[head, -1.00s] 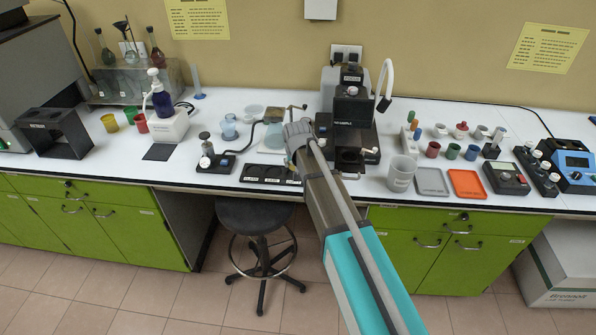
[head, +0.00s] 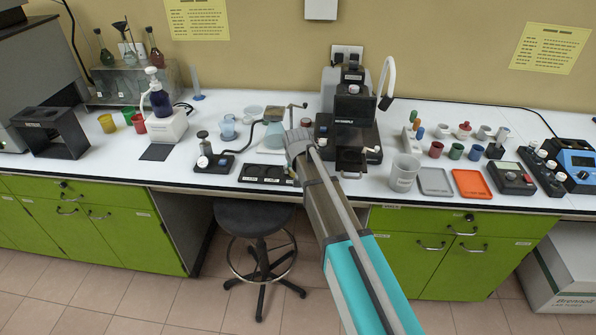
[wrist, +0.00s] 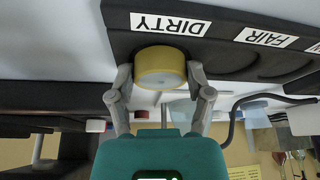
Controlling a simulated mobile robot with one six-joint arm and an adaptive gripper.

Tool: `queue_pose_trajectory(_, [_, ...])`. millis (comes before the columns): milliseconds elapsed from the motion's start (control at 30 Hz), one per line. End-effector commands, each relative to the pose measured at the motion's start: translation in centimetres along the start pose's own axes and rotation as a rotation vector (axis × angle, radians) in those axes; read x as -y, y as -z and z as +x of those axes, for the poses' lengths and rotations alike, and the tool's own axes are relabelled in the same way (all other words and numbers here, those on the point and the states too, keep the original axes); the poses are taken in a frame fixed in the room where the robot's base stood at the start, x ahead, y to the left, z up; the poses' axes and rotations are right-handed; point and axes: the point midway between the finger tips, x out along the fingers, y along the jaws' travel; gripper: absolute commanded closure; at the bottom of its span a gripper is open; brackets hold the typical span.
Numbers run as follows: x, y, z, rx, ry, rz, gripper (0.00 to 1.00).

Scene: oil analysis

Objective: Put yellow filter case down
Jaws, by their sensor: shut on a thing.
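The yellow filter case (wrist: 160,68) is a short round case. My gripper (wrist: 160,82) is shut on it, with one finger on each side. In the wrist view the case is at the slot labelled DIRTY of the black tray (wrist: 119,36); I cannot tell whether it touches the slot's floor. More slots, one labelled FAIR, run to the right in that view. In the head view the tray (head: 266,182) lies at the front edge of the bench, and my arm covers its right end. The case and my fingertips are hidden there behind the arm.
A black microscope-like device (head: 351,120) stands just right of my arm. A gauge device (head: 212,160) stands left of the tray. A white beaker (head: 404,173), a grey tray (head: 434,182) and an orange tray (head: 471,184) are farther right. A stool (head: 254,216) stands below the bench.

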Motion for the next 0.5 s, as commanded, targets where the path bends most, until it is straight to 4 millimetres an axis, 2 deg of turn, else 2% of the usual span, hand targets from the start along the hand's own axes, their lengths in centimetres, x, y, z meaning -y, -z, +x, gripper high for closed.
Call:
queue_pose_trajectory(167, [-0.01, -0.15, 0.37, 0.000, 0.000, 0.000, 0.67])
queue_pose_trajectory(200, [-0.01, -0.13, 0.31, 0.000, 0.000, 0.000, 0.30])
queue_pose_trajectory(367, [-0.01, -0.11, 0.26, 0.000, 0.000, 0.000, 0.01])
queue_pose_trajectory(500, [-0.01, -0.11, 0.26, 0.000, 0.000, 0.000, 0.00])
